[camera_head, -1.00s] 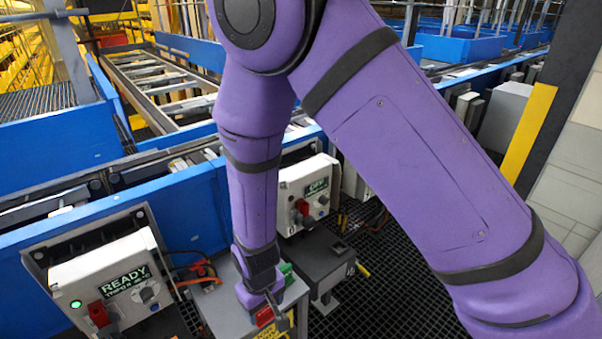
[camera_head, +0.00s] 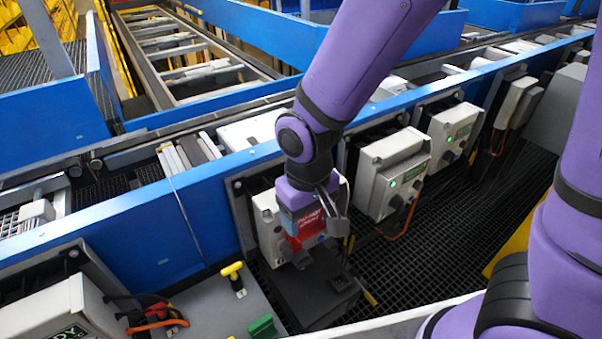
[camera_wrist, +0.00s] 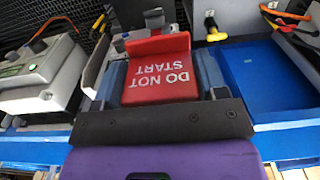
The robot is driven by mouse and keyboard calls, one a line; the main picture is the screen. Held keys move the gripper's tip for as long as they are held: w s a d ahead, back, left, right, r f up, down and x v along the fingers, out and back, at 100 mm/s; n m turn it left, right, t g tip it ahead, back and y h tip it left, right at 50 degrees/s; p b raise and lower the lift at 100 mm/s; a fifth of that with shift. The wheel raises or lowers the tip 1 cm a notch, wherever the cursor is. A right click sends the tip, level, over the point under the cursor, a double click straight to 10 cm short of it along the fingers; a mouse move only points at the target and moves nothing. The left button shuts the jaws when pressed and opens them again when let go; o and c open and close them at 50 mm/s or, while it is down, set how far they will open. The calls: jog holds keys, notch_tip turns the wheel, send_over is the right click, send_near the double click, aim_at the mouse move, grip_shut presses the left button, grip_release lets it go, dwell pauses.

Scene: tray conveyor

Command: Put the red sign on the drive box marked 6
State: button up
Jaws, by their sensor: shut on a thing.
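The red sign (camera_head: 309,229) has white lettering. It reads "DO NOT START", upside down, in the wrist view (camera_wrist: 160,82). My gripper (camera_head: 318,212) is shut on the sign and holds it in front of a white drive box (camera_head: 266,222) on the blue conveyor side. The sign and gripper hide much of that box's face. I cannot read a number on it or tell whether the sign touches it.
Two more drive boxes (camera_head: 388,178) (camera_head: 452,132) with green lights line the rail to the right. A READY box (camera_head: 62,318) is at lower left. A grey bench top (camera_head: 210,308) bears a yellow T-handle (camera_head: 233,274) and a green block (camera_head: 263,326). A dark box (camera_head: 312,285) stands below my gripper.

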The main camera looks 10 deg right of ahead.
jog(key=w, duration=0.5)
jog(key=w+d+f, duration=0.1)
jog(key=w, duration=1)
jog(key=shift+d+f, duration=0.15)
jog(key=shift+d, duration=0.1)
jog(key=shift+f, duration=1.75)
jog(key=shift+f, duration=0.15)
jog(key=o, duration=1)
jog(key=shift+w, duration=0.1)
notch_tip(320, 180, up, 12)
jog(key=shift+r, duration=0.15)
jog(key=shift+r, duration=0.1)
